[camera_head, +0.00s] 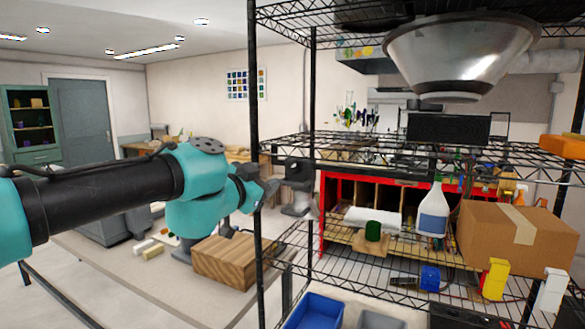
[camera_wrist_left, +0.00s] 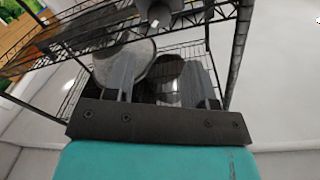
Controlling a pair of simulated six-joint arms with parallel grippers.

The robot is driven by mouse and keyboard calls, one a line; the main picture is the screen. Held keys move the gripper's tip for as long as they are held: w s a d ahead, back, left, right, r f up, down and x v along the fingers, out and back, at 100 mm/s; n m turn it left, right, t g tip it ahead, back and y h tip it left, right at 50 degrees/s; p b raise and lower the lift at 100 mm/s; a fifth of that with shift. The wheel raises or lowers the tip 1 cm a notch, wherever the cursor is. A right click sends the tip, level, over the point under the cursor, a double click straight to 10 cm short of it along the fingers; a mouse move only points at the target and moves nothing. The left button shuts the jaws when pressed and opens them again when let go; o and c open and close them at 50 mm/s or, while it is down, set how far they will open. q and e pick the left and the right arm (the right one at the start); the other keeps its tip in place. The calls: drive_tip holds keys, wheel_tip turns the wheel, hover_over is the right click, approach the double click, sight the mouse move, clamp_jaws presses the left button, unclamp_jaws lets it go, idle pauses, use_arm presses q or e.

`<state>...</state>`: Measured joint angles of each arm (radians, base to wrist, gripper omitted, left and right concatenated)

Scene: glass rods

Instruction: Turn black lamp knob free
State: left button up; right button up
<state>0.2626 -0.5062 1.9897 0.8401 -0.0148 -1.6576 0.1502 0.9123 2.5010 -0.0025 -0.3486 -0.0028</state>
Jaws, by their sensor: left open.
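The large metal lamp shade (camera_head: 460,55), a silver cone, hangs at the upper right in the head view. I cannot make out a black knob on it for certain. My left gripper (camera_head: 268,192) is near the dark front shelf post, low and left of the shade and apart from it. In the left wrist view the two grey fingers of my left gripper (camera_wrist_left: 160,78) stand apart, open. Dark and pale rounded shapes show behind them, too unclear to name. I see nothing held. My right gripper is not in view.
A black wire shelf (camera_head: 400,147) stands at the right, with its post (camera_head: 255,120) by my left wrist. It carries a cardboard box (camera_head: 515,240), a white spray bottle (camera_head: 433,212) and a blue bin (camera_head: 315,312). A wooden block (camera_head: 225,262) sits on the table at the left.

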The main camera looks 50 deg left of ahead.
sight(291, 168)
use_arm(q)
drive_tip(key=x, duration=1.3)
drive_tip(key=c, duration=0.6)
